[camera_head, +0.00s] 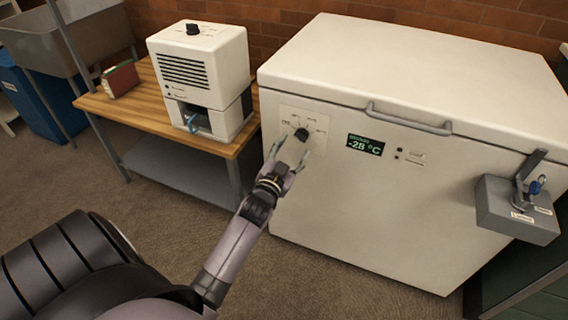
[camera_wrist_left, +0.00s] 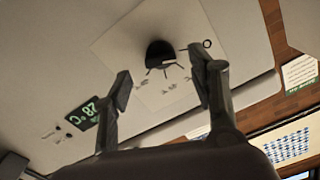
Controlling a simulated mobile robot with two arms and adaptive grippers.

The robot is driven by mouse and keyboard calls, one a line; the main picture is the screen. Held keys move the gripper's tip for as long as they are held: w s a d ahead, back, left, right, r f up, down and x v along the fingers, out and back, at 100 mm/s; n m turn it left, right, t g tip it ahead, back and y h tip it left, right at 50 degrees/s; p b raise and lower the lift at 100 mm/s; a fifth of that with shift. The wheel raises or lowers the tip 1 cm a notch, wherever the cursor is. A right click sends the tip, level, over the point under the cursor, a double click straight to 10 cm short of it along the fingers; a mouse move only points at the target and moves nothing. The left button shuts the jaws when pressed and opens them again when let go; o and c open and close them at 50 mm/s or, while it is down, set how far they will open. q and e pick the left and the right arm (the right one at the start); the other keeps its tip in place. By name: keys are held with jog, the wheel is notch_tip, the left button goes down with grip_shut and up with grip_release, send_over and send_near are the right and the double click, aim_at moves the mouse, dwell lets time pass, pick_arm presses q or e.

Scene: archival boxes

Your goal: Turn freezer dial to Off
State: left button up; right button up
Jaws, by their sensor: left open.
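The white chest freezer (camera_head: 380,215) stands against the brick wall with its lid closed. Its black dial (camera_head: 301,134) sits on a pale panel at the upper left of the front face. A display (camera_head: 365,145) beside it reads -28 °C. My left gripper (camera_head: 288,154) is open in front of the dial panel, its fingers just below the dial. In the left wrist view the dial (camera_wrist_left: 160,54) appears beyond the open fingertips (camera_wrist_left: 160,85), between them and apart from them. The dial's markings are too small to read surely. My right gripper is not in view.
A wooden bench (camera_head: 145,110) left of the freezer carries a white machine (camera_head: 203,75) with a knob on top and a red book (camera_head: 121,79). A grey lock box (camera_head: 517,209) protrudes at the freezer's right. Carpet lies open in front.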

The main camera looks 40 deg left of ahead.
pick_arm(q)
jog(key=v, duration=0.7)
jog(key=shift+s, duration=0.3)
jog(key=shift+d, duration=0.1)
